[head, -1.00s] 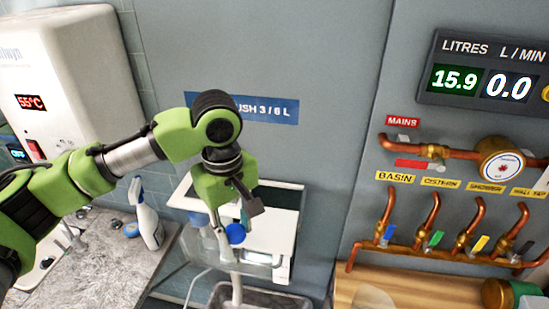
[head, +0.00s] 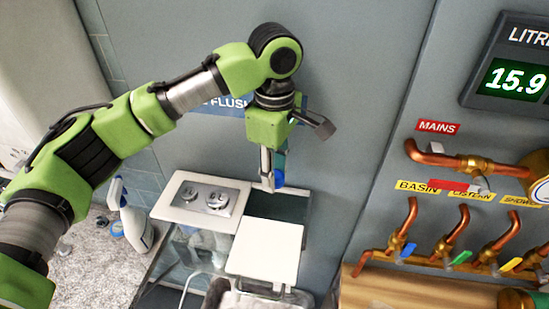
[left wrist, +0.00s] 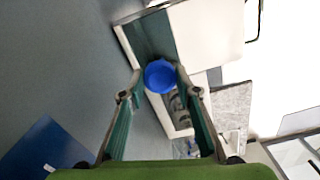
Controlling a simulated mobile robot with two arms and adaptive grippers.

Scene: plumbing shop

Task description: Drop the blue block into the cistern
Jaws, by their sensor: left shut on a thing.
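The blue block (head: 279,179) is held at the fingertips of my left gripper (head: 272,182). In the left wrist view, the round blue block (left wrist: 160,76) sits between the two fingertips (left wrist: 158,84). The cistern (head: 181,214) stands against the grey wall, with a pale top carrying round flush buttons (head: 212,198). A dark open part (head: 292,207) of its top shows just below and right of the block. This dark opening also shows beyond the block in the left wrist view (left wrist: 151,37). My right gripper is not in view.
A white flat panel (head: 265,250) lies in front of the opening. A spray bottle (head: 136,228) stands on the speckled counter (head: 90,265) at left. Copper pipes (head: 455,222) with coloured valve handles and a wooden shelf (head: 400,290) are at right.

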